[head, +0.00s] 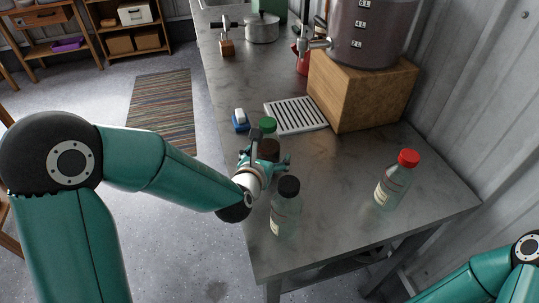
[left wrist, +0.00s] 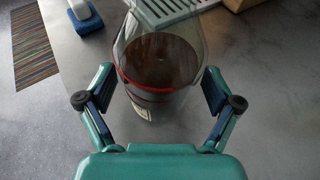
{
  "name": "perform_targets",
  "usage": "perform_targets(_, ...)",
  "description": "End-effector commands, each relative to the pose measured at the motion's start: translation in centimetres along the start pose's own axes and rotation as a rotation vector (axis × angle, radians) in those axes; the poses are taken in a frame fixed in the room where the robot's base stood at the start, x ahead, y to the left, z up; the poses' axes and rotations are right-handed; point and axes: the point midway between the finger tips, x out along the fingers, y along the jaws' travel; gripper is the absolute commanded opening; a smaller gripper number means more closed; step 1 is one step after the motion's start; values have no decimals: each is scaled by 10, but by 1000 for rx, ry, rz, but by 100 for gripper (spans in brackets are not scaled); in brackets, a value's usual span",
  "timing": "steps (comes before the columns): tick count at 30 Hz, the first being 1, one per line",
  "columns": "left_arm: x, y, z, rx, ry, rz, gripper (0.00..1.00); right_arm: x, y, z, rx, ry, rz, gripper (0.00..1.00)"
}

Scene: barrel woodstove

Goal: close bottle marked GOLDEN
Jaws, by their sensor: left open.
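Three clear bottles stand upright on the metal counter; I cannot read which label says GOLDEN. The green-capped bottle (head: 267,126) holds something dark. My left gripper (head: 266,162) is open at this bottle, a finger on either side. The left wrist view shows a bottle with dark contents and a red line (left wrist: 155,65) between the spread fingers (left wrist: 158,85), with gaps at both sides; its cap is not seen there. A black-capped bottle (head: 285,212) stands nearer, and a red-capped bottle (head: 393,182) stands to the right. My right gripper is out of view.
A white slatted tray (head: 297,115) and a blue-and-white brush or sponge (head: 240,120) lie behind the green-capped bottle. A wooden block (head: 362,90) carries a large container with a tap. The counter (head: 340,215) is clear between the black-capped and red-capped bottles.

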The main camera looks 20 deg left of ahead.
Motion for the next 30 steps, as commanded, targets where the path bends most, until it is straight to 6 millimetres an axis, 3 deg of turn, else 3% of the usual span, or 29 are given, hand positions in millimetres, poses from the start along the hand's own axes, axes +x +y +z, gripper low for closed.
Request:
perform_targets(5,-11,-1,0,0,-2,-1,91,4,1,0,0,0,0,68)
perform_targets(18,-70,-1,0,0,-1,-1,91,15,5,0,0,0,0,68)
perform_targets(30,-75,-1,0,0,0,-1,91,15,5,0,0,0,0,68)
